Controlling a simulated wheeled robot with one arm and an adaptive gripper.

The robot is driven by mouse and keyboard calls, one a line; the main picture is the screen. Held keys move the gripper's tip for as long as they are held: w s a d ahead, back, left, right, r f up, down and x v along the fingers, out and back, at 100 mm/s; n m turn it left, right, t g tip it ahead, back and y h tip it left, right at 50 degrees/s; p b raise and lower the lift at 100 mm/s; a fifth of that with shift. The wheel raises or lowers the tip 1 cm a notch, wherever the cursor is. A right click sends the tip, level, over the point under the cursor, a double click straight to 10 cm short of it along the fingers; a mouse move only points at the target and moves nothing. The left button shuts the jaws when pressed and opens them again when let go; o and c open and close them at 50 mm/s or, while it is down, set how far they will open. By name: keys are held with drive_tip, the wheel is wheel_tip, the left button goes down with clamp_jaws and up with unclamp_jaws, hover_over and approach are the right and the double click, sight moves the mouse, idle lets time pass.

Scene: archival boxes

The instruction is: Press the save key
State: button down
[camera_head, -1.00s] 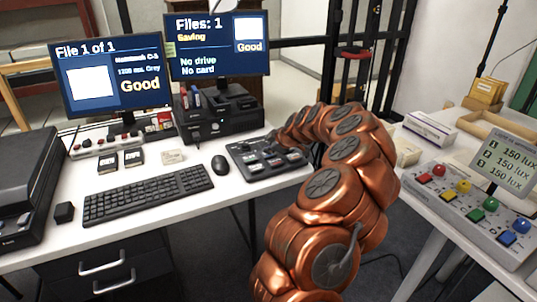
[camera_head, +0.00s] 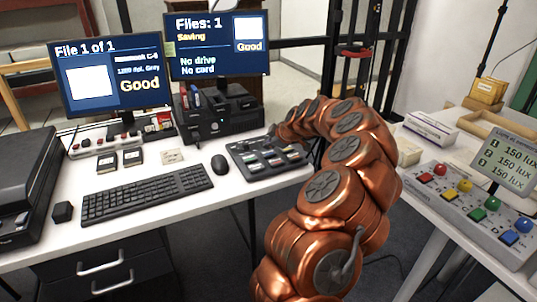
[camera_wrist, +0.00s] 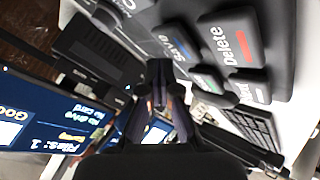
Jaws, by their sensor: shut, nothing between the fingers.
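The save key (camera_wrist: 180,44), dark with a blue stripe and the word Save, shows in the wrist view on the black keypad (camera_wrist: 285,70). My gripper (camera_wrist: 161,68) is shut and empty, its fingertips just beside and below the Save lettering in the picture. I cannot tell whether they touch the key. In the head view the keypad (camera_head: 245,150) sits at the right end of the white desk, under the far end of my copper arm. The gripper itself is hard to make out there. The right monitor (camera_head: 217,45) reads "Files: 1" and "Saving".
The delete key (camera_wrist: 231,42), with a red stripe, lies right of the save key. A mouse (camera_head: 220,165) and keyboard (camera_head: 147,193) lie left of the keypad. A black dock (camera_head: 217,112) stands behind. A lamp control panel (camera_head: 475,217) is on the right table.

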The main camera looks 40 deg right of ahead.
sight(269, 153)
idle(0.3)
drive_tip(key=shift+r, duration=2.5)
